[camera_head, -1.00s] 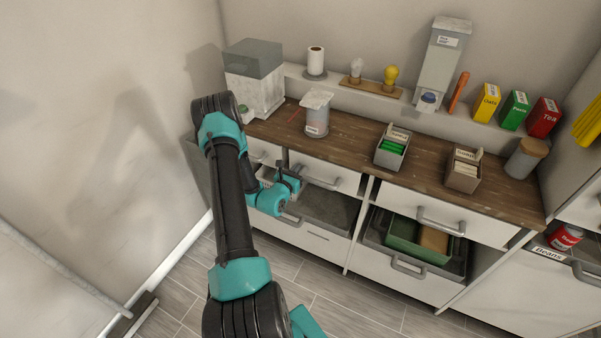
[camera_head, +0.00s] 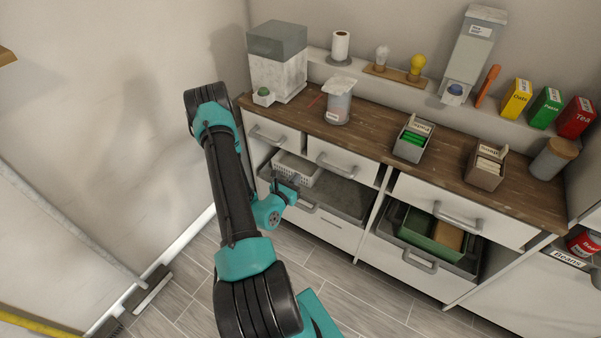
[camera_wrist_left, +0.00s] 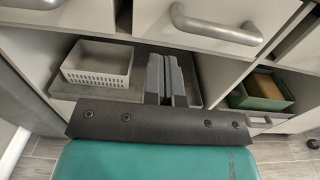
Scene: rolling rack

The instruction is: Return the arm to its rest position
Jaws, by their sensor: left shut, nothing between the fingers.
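My left arm reaches in from the bottom of the head view, black with teal joints. Its gripper (camera_head: 292,184) is in front of the open shelf under the drawers at the left of the cabinet. In the left wrist view the two grey fingers (camera_wrist_left: 166,78) are together with nothing between them. Beyond the fingers is the grey shelf tray (camera_wrist_left: 125,92), with a white perforated basket (camera_wrist_left: 97,64) at its left; the basket also shows in the head view (camera_head: 297,168). My right gripper is not in view.
A wooden counter (camera_head: 370,135) carries a canister (camera_head: 338,103), two card boxes and a jar. Drawer handles (camera_head: 458,216) stick out from the fronts. A lower drawer holding a green bin (camera_head: 420,227) stands open. Grey floor (camera_head: 340,290) is clear in front.

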